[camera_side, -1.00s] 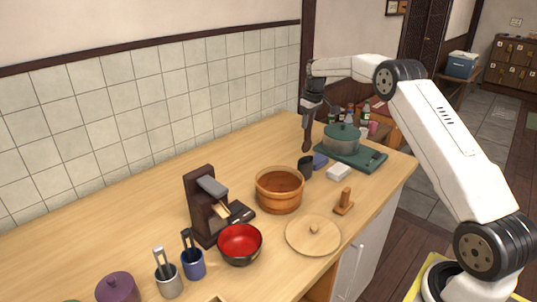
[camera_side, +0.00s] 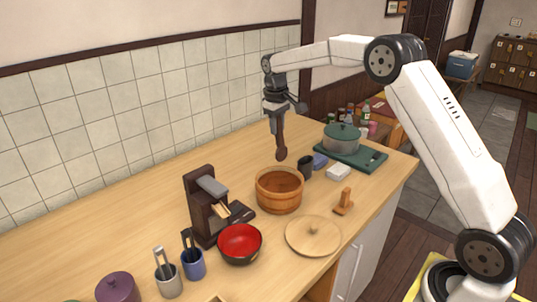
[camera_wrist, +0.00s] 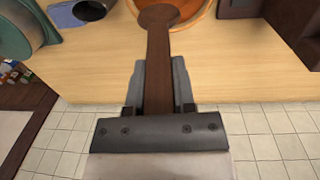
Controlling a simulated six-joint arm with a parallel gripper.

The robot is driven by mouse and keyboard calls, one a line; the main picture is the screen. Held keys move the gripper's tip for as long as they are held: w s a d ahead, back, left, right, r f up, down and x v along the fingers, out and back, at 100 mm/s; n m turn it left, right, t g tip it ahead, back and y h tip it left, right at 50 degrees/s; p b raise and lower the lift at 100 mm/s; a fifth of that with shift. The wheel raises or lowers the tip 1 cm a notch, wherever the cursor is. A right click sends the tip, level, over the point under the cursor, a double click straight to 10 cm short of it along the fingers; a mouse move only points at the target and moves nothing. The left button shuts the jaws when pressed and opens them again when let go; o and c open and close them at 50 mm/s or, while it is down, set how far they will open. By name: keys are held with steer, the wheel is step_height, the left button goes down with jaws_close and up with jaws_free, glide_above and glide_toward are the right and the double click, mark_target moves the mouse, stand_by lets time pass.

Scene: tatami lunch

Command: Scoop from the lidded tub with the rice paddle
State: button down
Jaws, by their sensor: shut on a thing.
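My gripper (camera_side: 277,119) is shut on the dark brown wooden rice paddle (camera_side: 281,145), which hangs down with its rounded end above the counter, behind the wooden tub. In the wrist view the paddle (camera_wrist: 160,55) runs from my gripper (camera_wrist: 160,85) toward the tub's rim. The round wooden tub (camera_side: 279,201) stands open on the counter with a reddish-brown inside; its contents are hard to tell. The pale round wooden lid (camera_side: 313,238) with a small knob lies flat in front of the tub, apart from it.
A red-lined bowl (camera_side: 240,244) and a dark brown stand (camera_side: 204,208) are at left. A green pot (camera_side: 341,138) sits on a green board at the back right. A small wooden rest (camera_side: 344,202) stands at right.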

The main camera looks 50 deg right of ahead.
steer(key=shift+s+a+r, duration=0.15)
steer(key=shift+a, duration=0.45)
step_height(320, 180, down, 12)
steer(key=shift+f, duration=0.25)
stand_by(1.3)
steer(key=shift+f, duration=0.1)
steer(key=shift+a, duration=0.15)
stand_by(0.6)
steer(key=shift+d, duration=0.3)
steer(key=shift+a, duration=0.15)
stand_by(0.7)
stand_by(0.6)
